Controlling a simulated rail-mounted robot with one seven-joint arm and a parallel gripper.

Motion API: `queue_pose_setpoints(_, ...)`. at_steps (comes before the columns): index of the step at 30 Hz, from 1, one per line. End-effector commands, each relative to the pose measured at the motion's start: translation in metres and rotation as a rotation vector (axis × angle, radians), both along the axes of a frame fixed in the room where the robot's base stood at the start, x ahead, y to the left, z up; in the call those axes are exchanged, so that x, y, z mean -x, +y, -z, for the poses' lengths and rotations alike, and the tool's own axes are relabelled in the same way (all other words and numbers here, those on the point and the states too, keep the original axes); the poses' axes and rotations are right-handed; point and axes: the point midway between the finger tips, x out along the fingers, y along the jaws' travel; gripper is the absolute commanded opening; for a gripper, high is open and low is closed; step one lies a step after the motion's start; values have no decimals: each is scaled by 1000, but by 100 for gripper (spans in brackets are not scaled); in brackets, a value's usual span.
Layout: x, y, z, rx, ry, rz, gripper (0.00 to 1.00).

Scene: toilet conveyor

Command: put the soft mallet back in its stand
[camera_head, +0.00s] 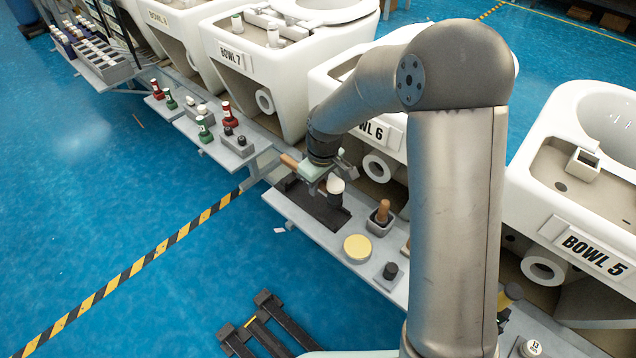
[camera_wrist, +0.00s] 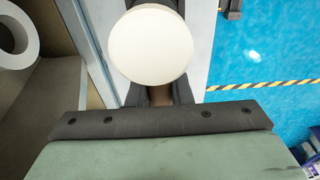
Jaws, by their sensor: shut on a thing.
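The soft mallet has a pale white head (camera_head: 335,185) and a wooden handle (camera_head: 289,161). My gripper (camera_head: 332,177) is shut on it, above the workbench in front of Bowl 6. In the wrist view, the round white face of the mallet head (camera_wrist: 151,46) fills the top middle and hides much of what is behind it. A dark, low tray-like holder (camera_head: 318,208), which may be the stand, lies on the bench just below my gripper. I cannot tell whether the mallet touches it.
A grey block with an upright wooden handle (camera_head: 382,212), a yellow disc (camera_head: 357,248) and a small black-topped piece (camera_head: 390,271) stand to the right on the bench. Red and green bottles (camera_head: 204,128) stand on the left bench section. Bowl 6 (camera_head: 345,105) is close behind. Blue floor lies in front.

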Motion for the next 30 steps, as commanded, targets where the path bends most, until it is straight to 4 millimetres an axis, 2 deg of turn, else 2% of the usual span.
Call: queue_pose_setpoints(30, 0, 0, 35, 0, -1, 0, 0)
